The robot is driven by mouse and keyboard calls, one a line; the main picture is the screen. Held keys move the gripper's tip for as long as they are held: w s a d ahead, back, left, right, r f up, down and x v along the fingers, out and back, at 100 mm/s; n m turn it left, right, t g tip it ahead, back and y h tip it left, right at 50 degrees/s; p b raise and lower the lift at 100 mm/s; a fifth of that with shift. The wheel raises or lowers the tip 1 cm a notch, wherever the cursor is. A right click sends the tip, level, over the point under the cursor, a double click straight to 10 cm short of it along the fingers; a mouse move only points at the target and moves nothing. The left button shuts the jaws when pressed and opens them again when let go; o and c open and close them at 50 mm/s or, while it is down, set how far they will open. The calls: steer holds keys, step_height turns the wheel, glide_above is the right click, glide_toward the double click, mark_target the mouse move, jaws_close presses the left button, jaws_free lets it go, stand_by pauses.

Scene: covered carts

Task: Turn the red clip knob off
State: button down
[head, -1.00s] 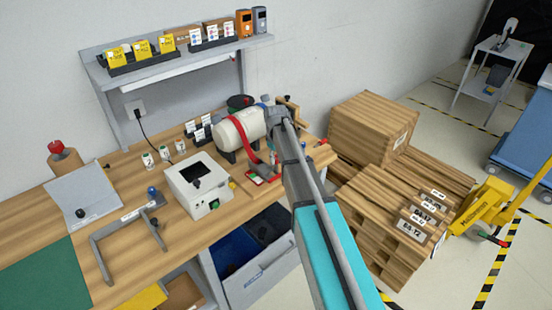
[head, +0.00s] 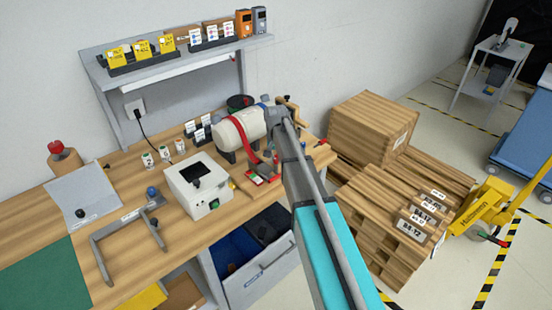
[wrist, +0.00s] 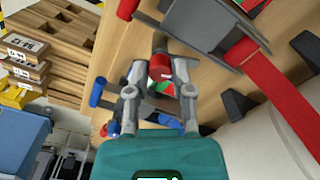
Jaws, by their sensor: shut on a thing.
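The red clip knob (wrist: 160,67) shows as a small red piece between my fingertips in the wrist view. My gripper (wrist: 161,74) is shut on it, with one finger on each side. The fingers hide part of it. Just behind it, a red and green patch shows. My arm hides part of this spot, and the knob's angle cannot be made out.
The white tank (head: 238,129) with a red strap stands close behind the gripper. A white box (head: 197,186) stands to the left on the wooden bench. A grey frame (head: 112,238) lies further left. Stacked wooden crates (head: 370,125) stand right of the bench.

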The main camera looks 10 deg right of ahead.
steer(key=shift+m, duration=1.3)
steer(key=shift+c, duration=2.4)
jaws_free()
steer(key=shift+n, duration=0.4)
